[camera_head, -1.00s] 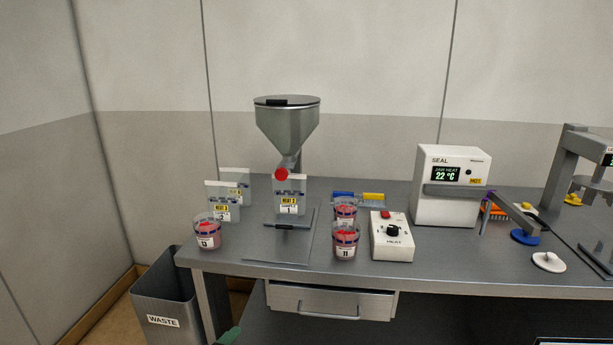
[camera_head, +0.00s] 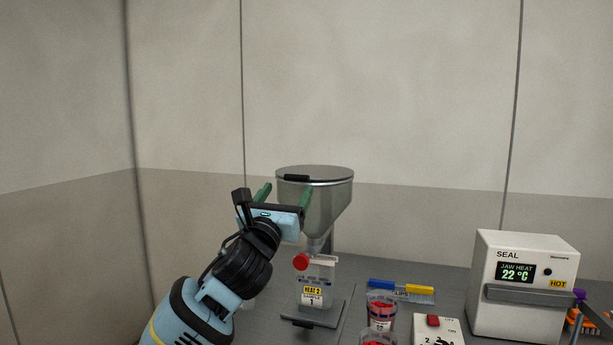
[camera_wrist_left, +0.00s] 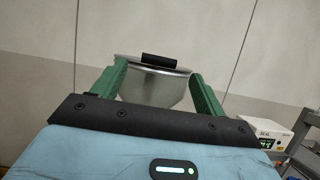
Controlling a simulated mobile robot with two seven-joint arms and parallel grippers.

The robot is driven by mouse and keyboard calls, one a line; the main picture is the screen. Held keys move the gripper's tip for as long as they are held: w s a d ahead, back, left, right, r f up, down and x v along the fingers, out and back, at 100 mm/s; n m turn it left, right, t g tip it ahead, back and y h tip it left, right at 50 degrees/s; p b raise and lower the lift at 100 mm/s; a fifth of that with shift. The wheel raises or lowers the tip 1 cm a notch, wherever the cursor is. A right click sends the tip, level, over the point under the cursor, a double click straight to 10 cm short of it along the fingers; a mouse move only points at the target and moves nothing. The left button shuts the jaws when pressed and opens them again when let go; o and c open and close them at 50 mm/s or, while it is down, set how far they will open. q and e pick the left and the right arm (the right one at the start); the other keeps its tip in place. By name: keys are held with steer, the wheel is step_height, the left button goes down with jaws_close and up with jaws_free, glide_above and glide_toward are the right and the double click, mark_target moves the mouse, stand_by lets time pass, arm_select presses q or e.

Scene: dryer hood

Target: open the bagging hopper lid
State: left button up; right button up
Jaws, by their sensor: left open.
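The bagging hopper (camera_head: 318,210) is a grey metal funnel on a stand. Its flat lid (camera_head: 325,173) is down on the rim, with a black handle (camera_head: 296,178) on its near left part. In the left wrist view the lid handle (camera_wrist_left: 159,60) shows ahead, between the fingers in the picture. My left gripper (camera_head: 285,192) is open, with green fingers pointing toward the hopper, in front of it and just below lid height. In the left wrist view the fingers (camera_wrist_left: 158,80) look apart and empty. Whether they touch the hopper cannot be told. My right gripper is not in view.
A labelled bag (camera_head: 316,283) hangs under the hopper by a red knob (camera_head: 300,262). Space above the lid is clear.

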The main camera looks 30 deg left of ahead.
mark_target(296, 176)
arm_select(q)
steer(key=shift+x, duration=3.85)
steer(key=shift+c, duration=0.2)
